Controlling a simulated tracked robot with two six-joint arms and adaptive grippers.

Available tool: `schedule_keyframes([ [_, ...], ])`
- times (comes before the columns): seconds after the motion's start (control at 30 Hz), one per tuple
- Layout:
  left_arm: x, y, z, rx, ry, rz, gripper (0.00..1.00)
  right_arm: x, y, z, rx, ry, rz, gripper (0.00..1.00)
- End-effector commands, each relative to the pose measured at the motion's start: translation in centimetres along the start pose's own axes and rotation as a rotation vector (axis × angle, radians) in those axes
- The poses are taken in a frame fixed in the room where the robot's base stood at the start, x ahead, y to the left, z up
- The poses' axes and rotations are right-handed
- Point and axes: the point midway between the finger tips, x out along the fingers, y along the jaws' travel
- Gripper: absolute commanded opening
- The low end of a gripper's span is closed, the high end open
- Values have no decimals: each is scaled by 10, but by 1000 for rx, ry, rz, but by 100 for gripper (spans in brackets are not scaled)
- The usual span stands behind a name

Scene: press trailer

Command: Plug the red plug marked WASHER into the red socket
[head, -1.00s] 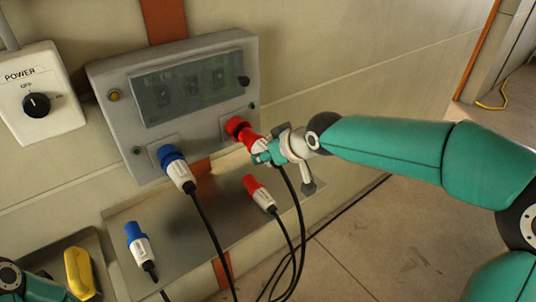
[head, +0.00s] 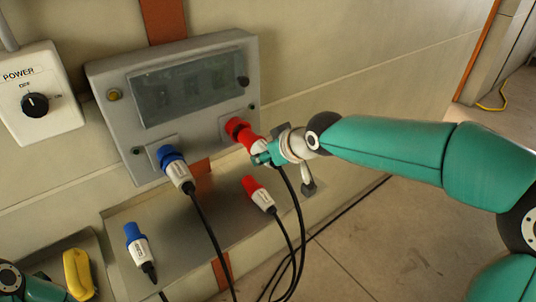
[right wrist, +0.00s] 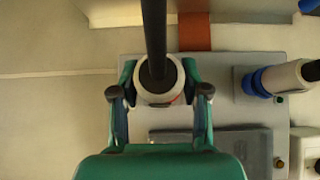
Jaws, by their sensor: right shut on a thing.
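The red socket (head: 236,127) is at the lower right of the grey panel box. A red and white plug (head: 252,141) is at its mouth, lined up with it; I cannot tell how deep it sits. My right gripper (head: 264,156) is shut on this plug's pale body, with its black cable trailing down. In the right wrist view the fingers (right wrist: 159,97) close around the round plug body (right wrist: 152,92), and the cable hides its middle. Another red plug (head: 258,194) lies on the metal tray. Neither plug's marking is readable. Part of my left arm shows at lower left, without its fingertips.
A blue plug (head: 177,172) is in the panel's blue socket, and another blue plug (head: 138,245) lies on the tray (head: 200,240). A power switch box (head: 38,88) is at left, and a yellow object (head: 78,272) is at lower left. Cables hang below the panel (head: 115,130).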

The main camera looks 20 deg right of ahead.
Motion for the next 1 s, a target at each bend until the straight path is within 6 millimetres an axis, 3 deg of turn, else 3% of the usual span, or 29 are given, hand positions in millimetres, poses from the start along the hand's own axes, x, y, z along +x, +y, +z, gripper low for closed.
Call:
schedule_keyframes([
  [1.0,1,0,0,0,0,0,40,6,0,-7,-1,2,0,4],
])
